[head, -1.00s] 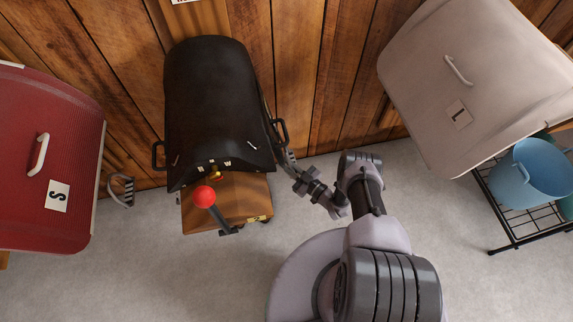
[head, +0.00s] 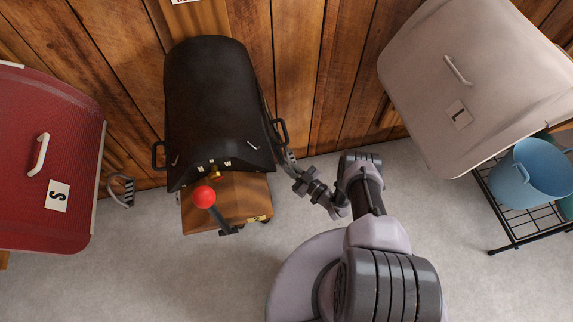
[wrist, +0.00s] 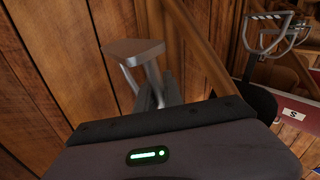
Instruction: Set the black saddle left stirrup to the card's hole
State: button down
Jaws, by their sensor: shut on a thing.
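The black saddle (head: 215,100) sits on its wooden stand in the head view, with its lettered end toward me. My gripper (head: 291,163) is low beside its right edge in the picture, close to the strap parts there. In the wrist view, a metal stirrup with a tan tread (wrist: 134,50) stands just beyond my gripper (wrist: 160,92), with its metal sides running down to the fingers. My gripper looks shut on this stirrup, but the dark wrist housing hides part of the contact. The strap holes cannot be read. A card (head: 185,2) on the wall is cut off at the top.
A red-knobbed lever (head: 204,197) stands before the saddle. A red saddle (head: 50,150) is at left, with a metal stirrup (head: 121,190) beside it. A pale saddle (head: 480,70) and a blue bucket (head: 530,178) on a rack are at right. Front floor is clear.

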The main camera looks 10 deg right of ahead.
jog(key=shift+s+a, duration=0.1)
jog(key=shift+s, duration=0.05)
jog(key=r+p, duration=0.2)
jog(key=r, duration=0.1)
jog(key=shift+a, duration=0.3)
jog(key=c, duration=1.5)
grip_release()
jog(key=p+v, duration=0.1)
jog(key=v, duration=1.6)
jog(key=shift+d, duration=0.2)
